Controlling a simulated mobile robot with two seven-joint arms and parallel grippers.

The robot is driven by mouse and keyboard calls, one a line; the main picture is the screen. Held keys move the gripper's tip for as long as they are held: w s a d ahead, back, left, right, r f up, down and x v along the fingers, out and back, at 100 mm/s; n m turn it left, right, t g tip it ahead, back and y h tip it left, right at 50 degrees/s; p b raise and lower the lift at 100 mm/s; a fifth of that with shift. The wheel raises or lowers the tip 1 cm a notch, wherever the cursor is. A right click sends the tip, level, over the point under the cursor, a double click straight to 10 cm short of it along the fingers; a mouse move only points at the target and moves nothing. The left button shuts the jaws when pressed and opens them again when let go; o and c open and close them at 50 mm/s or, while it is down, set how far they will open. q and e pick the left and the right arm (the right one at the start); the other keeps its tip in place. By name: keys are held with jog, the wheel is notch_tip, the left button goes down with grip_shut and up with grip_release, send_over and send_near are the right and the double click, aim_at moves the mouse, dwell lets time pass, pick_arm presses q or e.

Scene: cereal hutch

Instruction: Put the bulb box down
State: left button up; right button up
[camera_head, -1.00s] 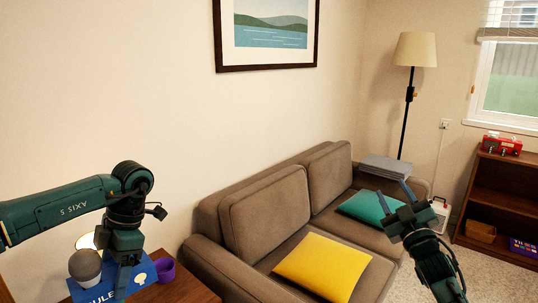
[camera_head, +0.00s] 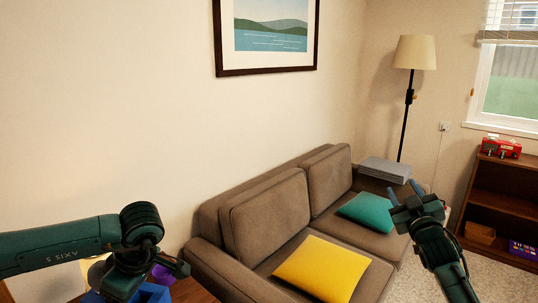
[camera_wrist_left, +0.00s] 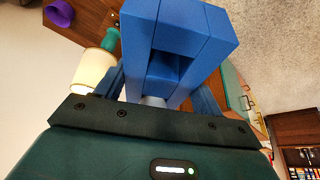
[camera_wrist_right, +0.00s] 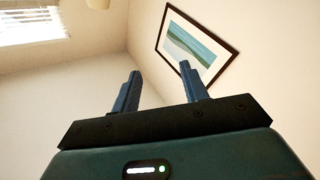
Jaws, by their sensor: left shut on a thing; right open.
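The bulb box (camera_wrist_left: 195,22) is blue and fills the upper middle of the left wrist view, with a dark recess facing the camera. My left gripper (camera_wrist_left: 160,88) is shut on it. In the head view the left gripper (camera_head: 125,290) is low at the left, over the wooden table, and a bit of blue shows around it at the bottom edge. Whether the box touches the table cannot be told. My right gripper (camera_head: 404,190) is open and empty, raised in front of the sofa's right end; its fingers stand apart in the right wrist view (camera_wrist_right: 160,72).
A purple thing (camera_head: 164,273) is right beside my left gripper on the table (camera_head: 190,292). A cream cylindrical thing (camera_wrist_left: 93,72) and a green one (camera_wrist_left: 111,40) are close to the box. A sofa (camera_head: 265,210) with cushions stands to the right.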

notch_tip(320, 180, down, 6)
jog(key=d+m+g+h, duration=0.1)
jog(key=m+g, duration=0.2)
jog(key=s+a+f+n+g+y, duration=0.1)
jog(key=s+a+f+g, duration=0.1)
jog(key=s+a+f, duration=0.45)
jog(key=s+a+f+n+g+y, duration=0.15)
jog(key=s+a+f, duration=0.25)
jog(key=s+f, duration=0.6)
pick_arm(q)
jog(key=s+d+m+t+h, duration=0.3)
jog(key=s+d+m, duration=0.5)
jog(key=m, duration=0.8)
jog(key=shift+f+t+h, duration=0.3)
jog(key=shift+f+h, duration=0.15)
jog(key=shift+h, duration=0.35)
pick_arm(e)
jog(key=s+a+f+g+y, duration=0.1)
jog(key=s+a+f, duration=0.2)
jog(key=s, duration=0.4)
jog(key=s+a+f+m+g, duration=0.1)
jog(key=s+a+f, duration=0.2)
jog(key=s, duration=0.5)
jog(key=s+a+f+g+y, duration=0.1)
jog(key=s+a+f, duration=0.2)
jog(key=s, duration=0.5)
jog(key=shift+a+m+y, duration=0.35)
jog(key=shift+a, duration=0.35)
pick_arm(q)
jog(key=shift+w+a, duration=0.1)
